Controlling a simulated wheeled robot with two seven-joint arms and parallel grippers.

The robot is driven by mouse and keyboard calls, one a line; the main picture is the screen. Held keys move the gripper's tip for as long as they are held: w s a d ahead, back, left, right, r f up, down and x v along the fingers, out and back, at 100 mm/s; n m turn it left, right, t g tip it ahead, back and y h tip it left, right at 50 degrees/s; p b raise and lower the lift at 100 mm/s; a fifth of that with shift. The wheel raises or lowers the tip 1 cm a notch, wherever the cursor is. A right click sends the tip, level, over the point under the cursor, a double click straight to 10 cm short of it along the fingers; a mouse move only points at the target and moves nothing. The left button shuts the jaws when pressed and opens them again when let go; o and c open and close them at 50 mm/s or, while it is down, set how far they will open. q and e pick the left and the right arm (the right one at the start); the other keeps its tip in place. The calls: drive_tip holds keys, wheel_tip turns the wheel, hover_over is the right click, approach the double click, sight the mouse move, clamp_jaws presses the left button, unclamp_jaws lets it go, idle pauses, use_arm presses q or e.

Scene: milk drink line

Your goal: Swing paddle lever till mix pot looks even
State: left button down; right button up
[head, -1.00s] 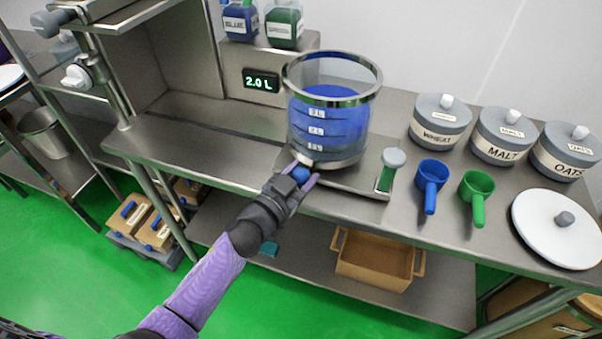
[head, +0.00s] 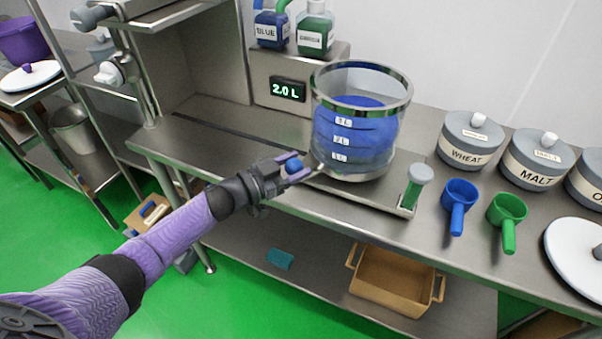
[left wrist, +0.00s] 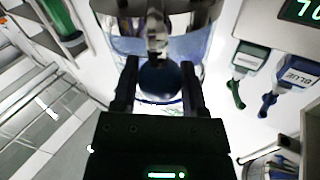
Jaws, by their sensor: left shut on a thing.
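The mix pot (head: 357,125) is a clear vessel with metal rims and litre marks, standing on a metal base on the bench. The blue contents (head: 365,135) show darker and paler patches, so the colour looks uneven. A paddle lever (head: 317,167) sticks out from the pot's lower left side and ends in a blue ball knob (head: 293,165). My left gripper (head: 291,167) is shut on that knob, left of the pot. In the left wrist view the knob (left wrist: 158,80) sits between the two dark fingers. My right gripper is not in view.
A display (head: 287,89) reads 2.0 L behind the pot. Blue (head: 458,205) and green (head: 507,220) scoops lie further right, near lidded tubs (head: 470,140). The bench (head: 200,150) left of the pot is clear.

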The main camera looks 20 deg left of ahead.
use_arm(q)
drive_tip(key=shift+w+a, duration=0.2)
drive_tip(key=shift+a, duration=0.1)
drive_tip(key=shift+c, duration=0.7)
unclamp_jaws()
drive_tip(key=p+v, duration=0.2)
drive_tip(key=v, duration=0.8)
